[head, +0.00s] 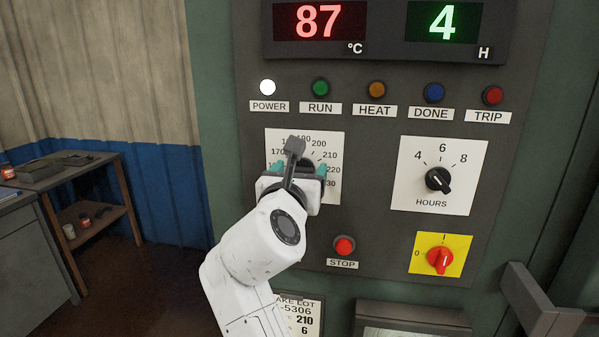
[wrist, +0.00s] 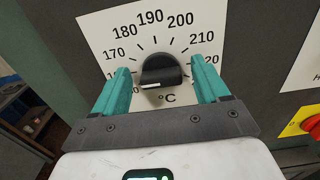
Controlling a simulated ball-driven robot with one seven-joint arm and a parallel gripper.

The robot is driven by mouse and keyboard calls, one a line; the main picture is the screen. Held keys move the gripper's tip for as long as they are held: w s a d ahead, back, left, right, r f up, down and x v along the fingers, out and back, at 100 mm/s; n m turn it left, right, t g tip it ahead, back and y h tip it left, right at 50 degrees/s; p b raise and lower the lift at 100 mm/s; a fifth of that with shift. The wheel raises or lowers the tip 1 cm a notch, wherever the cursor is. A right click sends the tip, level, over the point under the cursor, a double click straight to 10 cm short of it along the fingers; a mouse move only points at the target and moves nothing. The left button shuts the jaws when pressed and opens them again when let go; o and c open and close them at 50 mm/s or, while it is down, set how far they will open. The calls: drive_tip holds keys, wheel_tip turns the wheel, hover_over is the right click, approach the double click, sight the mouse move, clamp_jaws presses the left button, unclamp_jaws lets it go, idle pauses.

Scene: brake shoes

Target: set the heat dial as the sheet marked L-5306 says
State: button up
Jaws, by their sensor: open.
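The heat dial is a black knob (wrist: 162,70) on a white °C plate (head: 333,140); numbers 170 to 210 read clearly in the wrist view, and lower ones are partly covered. A white mark shows at the knob's lower left edge; I cannot tell which number it points to. My gripper (wrist: 163,67) is open, its teal fingers on either side of the knob; I cannot tell whether they touch it. In the head view my gripper (head: 299,168) covers much of the plate. A sheet (head: 310,308), partly hidden by my arm, shows "-5306", "210" and "6".
An HOURS dial (head: 438,180), a red switch (head: 440,261) on yellow and a red STOP button (head: 344,246) sit nearby. Displays read 87 °C (head: 318,22) and 4 H (head: 442,22). The white POWER lamp (head: 268,88) looks lit. A handle (head: 540,315) juts out lower right.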

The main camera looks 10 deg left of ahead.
drive_tip(key=c, duration=1.1)
drive_tip(key=shift+o, duration=0.2)
drive_tip(key=shift+d+f+m+b, duration=0.1)
drive_tip(key=shift+f+m+b, duration=0.2)
drive_tip(key=shift+m+b, duration=3.1)
drive_tip(key=shift+f+m+b, duration=0.25)
drive_tip(key=shift+m+b, duration=0.05)
drive_tip(key=shift+m, duration=6.15)
drive_tip(key=shift+d+f+m+b, duration=0.1)
drive_tip(key=shift+f+m+b, duration=0.2)
drive_tip(key=shift+m+b, duration=3.1)
drive_tip(key=m+p, duration=0.3)
drive_tip(key=shift+m, duration=0.25)
